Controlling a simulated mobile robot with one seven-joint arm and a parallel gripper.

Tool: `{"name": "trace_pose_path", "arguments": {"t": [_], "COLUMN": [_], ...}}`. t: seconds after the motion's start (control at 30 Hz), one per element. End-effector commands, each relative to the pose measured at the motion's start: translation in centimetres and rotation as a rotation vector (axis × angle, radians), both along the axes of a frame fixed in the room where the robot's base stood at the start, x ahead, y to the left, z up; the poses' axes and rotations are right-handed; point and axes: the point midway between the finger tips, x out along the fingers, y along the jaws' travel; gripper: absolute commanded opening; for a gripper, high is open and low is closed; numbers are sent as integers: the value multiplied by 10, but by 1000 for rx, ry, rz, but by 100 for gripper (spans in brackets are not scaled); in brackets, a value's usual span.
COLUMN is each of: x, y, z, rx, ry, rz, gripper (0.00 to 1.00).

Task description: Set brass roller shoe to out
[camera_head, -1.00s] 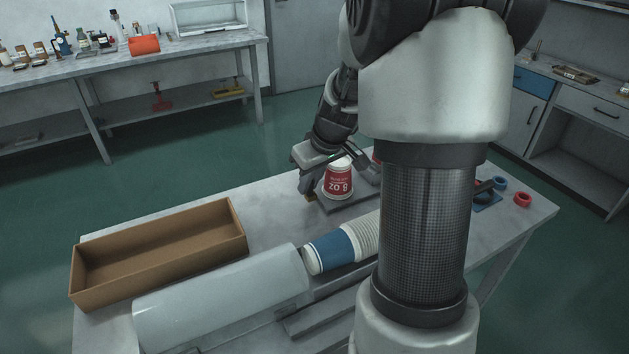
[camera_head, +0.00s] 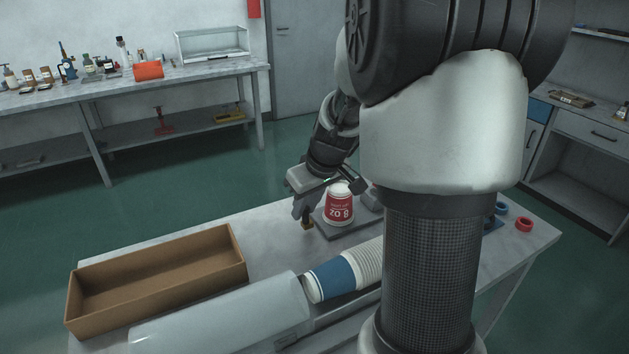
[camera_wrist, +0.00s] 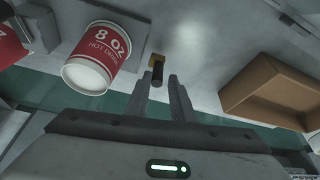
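The brass roller shoe (camera_wrist: 154,60) is a small brass block with a short dark stub, in the upper middle of the wrist view. In the head view its brass part (camera_head: 307,226) shows low beside my fingers, left of the red cup. My gripper (camera_wrist: 160,77) is open, with a clear gap between its two fingers. The dark stub appears between or just beyond the fingertips; I cannot tell the depth or any contact. In the head view my gripper (camera_head: 304,218) is over the bench's far edge, partly hiding the shoe.
A red-and-white 8 oz cup (camera_head: 339,207) stands upside down on a grey plate right beside my gripper. A brown open box (camera_head: 240,262) is at left. A row of nested cups (camera_head: 333,278) lies near a pale curved cover (camera_head: 225,312). Red and blue rings (camera_head: 523,224) lie at right.

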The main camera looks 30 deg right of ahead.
Motion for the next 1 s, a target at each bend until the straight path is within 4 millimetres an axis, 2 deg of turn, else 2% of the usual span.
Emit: {"name": "trace_pose_path", "arguments": {"t": [0.03,0.3,0.53,0.7,1.0], "x": [-3,-28,-47,-55,-59], "y": [-2,-7,-11,-13,-14], "z": [12,74,119,139,145], "rx": [-4,-2,-1,0,1], "ry": [-6,-6,-3,-2,1], "rz": [-1,-2,0,0,0], "gripper": [22,22,22,22,22]}}
